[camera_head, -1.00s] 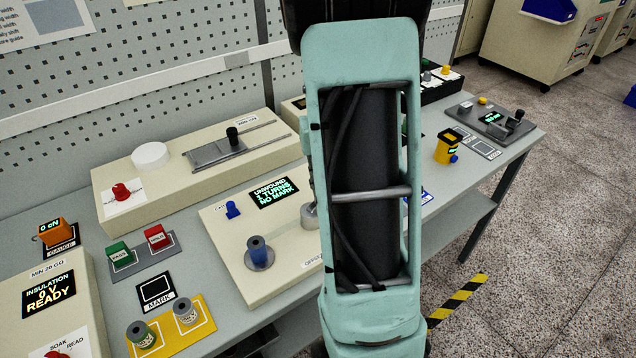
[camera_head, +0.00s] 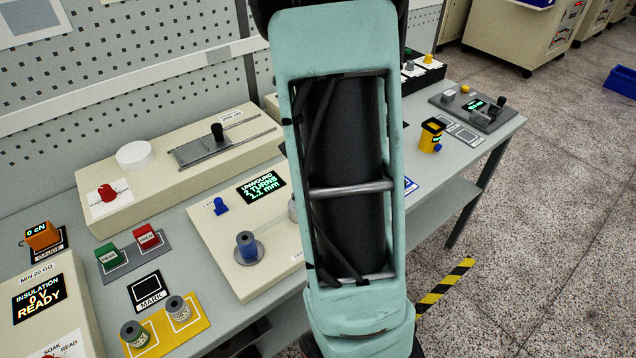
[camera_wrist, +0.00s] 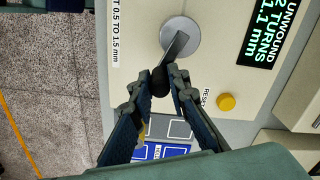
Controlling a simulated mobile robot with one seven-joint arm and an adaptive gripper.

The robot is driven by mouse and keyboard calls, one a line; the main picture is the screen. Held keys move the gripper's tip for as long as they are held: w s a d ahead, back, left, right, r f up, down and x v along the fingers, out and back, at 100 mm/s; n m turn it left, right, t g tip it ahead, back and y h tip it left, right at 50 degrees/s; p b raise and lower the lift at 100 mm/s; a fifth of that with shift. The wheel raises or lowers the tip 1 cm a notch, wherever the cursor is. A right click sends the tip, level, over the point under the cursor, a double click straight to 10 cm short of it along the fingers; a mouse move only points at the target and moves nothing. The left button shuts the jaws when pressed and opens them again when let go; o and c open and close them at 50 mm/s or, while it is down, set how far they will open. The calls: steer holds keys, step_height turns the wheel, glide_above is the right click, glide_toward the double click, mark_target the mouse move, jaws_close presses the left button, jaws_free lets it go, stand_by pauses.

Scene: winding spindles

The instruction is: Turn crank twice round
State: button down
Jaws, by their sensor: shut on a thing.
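In the wrist view the crank has a round silver hub (camera_wrist: 180,36), a grey arm and a black knob (camera_wrist: 160,82) at the arm's lower end. My gripper (camera_wrist: 162,76) is shut on the knob, one finger on each side. The display (camera_wrist: 268,32) beside the crank reads "UNWOUND 2 TURNS 1.1 mm"; it also shows in the head view (camera_head: 262,187). A blue spool (camera_head: 246,246) stands on a round plate on the same cream unit (camera_head: 215,237). In the head view my arm hides most of the crank and my gripper.
A yellow reset button (camera_wrist: 226,102) sits near the crank. Red and green blocks (camera_head: 148,236), a yellow tray (camera_head: 200,322) with two spools, and a cream unit with a slider (camera_head: 205,153) stand on the bench. Open floor (camera_head: 560,200) lies to the right.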

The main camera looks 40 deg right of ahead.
stand_by(0.4)
steer(key=c, duration=1.8)
jaws_free()
steer(key=shift+s, duration=0.1)
steer(key=shift+c, duration=0.2)
steer(key=shift+r, duration=0.15)
step_height(320, 180, up, 12)
